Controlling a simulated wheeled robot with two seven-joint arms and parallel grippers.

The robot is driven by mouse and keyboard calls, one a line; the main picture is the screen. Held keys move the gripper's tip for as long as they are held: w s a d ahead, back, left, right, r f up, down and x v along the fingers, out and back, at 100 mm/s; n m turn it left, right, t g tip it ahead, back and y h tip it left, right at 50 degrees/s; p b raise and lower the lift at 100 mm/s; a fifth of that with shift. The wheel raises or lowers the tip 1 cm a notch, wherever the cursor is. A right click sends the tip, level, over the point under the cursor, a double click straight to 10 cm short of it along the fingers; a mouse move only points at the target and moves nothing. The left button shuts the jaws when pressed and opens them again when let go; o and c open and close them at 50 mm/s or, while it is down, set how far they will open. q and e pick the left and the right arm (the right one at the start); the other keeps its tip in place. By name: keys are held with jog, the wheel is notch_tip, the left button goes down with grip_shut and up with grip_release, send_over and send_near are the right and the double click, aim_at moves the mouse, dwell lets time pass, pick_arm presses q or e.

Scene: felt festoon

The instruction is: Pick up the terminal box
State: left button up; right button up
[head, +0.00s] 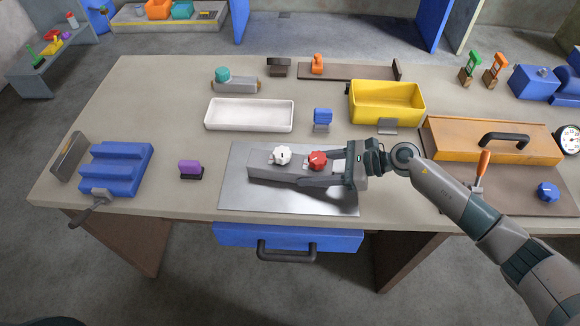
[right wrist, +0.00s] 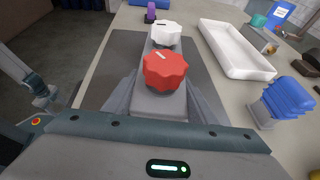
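The long grey box with a white knob and a red knob, which I take to be the terminal box (head: 262,167), lies on a metal plate (head: 240,200) at the table's front middle. It also shows in the right wrist view (right wrist: 157,104), under the red knob. My right gripper (head: 318,168) is low over its right part, one finger along each long side, with the red knob between them. The fingers are spread about the box's width; whether they press on it is unclear. My left gripper is in neither view.
A white tray (head: 249,128), a small blue part (head: 322,116) and a yellow bin (head: 388,116) stand behind the plate. A purple part (head: 190,168) and a blue ridged block (head: 116,170) are to the left. An orange-lidded panel (head: 455,143) is at right.

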aim_at(313, 161)
jog(key=c, duration=0.5)
jog(key=shift+r, duration=0.15)
jog(key=shift+c, duration=0.2)
jog(key=shift+r+b, duration=0.3)
jog(key=shift+r, duration=0.2)
notch_tip(313, 161, up, 2)
jog(key=shift+r+b, duration=0.1)
jog(key=shift+b, duration=0.4)
jog(key=s+d+r, duration=0.1)
jog(key=s+d+r+b, duration=0.1)
jog(key=d, duration=0.1)
jog(key=s+d+r+b, duration=0.1)
jog(key=d, duration=0.1)
jog(key=shift+r, duration=0.3)
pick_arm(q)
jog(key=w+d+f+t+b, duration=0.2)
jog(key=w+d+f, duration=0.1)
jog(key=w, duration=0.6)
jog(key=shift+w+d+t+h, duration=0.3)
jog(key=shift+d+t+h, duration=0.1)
pick_arm(e)
jog(key=s+d+r, duration=0.3)
jog(key=d+r, duration=0.1)
jog(key=shift+s+d, duration=0.2)
jog(key=shift+d, duration=0.2)
